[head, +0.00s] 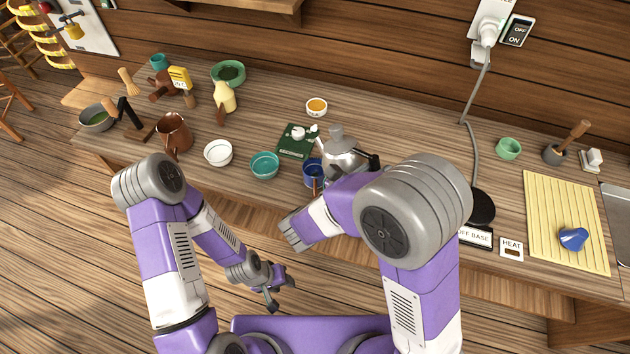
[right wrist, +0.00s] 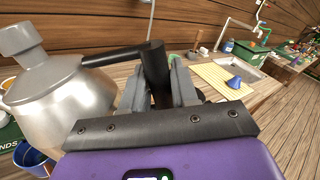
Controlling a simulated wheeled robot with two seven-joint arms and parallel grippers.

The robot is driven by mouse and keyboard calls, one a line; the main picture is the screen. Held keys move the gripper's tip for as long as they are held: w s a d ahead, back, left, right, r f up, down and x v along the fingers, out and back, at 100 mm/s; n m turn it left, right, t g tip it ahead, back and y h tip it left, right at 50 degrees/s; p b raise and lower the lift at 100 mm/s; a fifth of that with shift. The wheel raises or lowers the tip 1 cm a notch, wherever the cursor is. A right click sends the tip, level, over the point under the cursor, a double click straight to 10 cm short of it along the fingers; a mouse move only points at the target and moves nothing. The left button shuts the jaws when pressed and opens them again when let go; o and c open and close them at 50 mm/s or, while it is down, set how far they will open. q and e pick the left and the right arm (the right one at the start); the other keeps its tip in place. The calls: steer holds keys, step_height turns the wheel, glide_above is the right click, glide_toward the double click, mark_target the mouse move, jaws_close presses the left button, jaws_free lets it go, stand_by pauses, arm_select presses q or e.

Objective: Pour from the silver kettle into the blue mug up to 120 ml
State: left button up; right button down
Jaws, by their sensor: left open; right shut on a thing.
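The silver kettle (head: 343,158) is behind and slightly right of the dark blue mug (head: 308,176), close to it. In the right wrist view, the kettle (right wrist: 58,100) fills the left side, with the mug (right wrist: 32,160) low at the left edge. My right gripper (right wrist: 158,80) is shut on the kettle's black handle (right wrist: 118,56); my arm hides this gripper in the head view. The kettle's spout and any stream are not clearly visible, and the mug's contents cannot be made out. My left gripper (head: 281,292) is open and empty in front of the counter.
A teal bowl (head: 264,165), white bowl (head: 218,153) and green box (head: 296,147) stand left of the mug. A black kettle base (head: 482,207) sits empty at right. Another blue vessel (head: 573,239) lies on the yellow mat (head: 545,205).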

mark_target(369, 155)
steer(key=shift+w+a+r+n+p, duration=0.25)
steer(key=shift+r+n+p, duration=0.4)
steer(key=shift+p, duration=0.75)
steer(key=shift+w+a+r+n+p, duration=0.1)
steer(key=shift+w+r+n+p, duration=0.2)
steer(key=shift+r+p, duration=0.85)
steer(key=shift+f+p, duration=0.25)
steer(key=shift+p, duration=0.15)
steer(key=shift+a+r+n+p, duration=0.15)
steer(key=shift+n+p, duration=0.1)
steer(key=shift+p, duration=0.2)
steer(key=shift+w+a+r+n+p, duration=0.4)
steer(key=shift+n+p, duration=0.2)
steer(key=shift+p, duration=0.8)
stand_by(0.9)
steer(key=shift+w+p, duration=0.1)
steer(key=shift+p, duration=0.2)
stand_by(0.9)
steer(key=shift+w+p, duration=0.1)
steer(key=shift+p, duration=0.3)
stand_by(0.7)
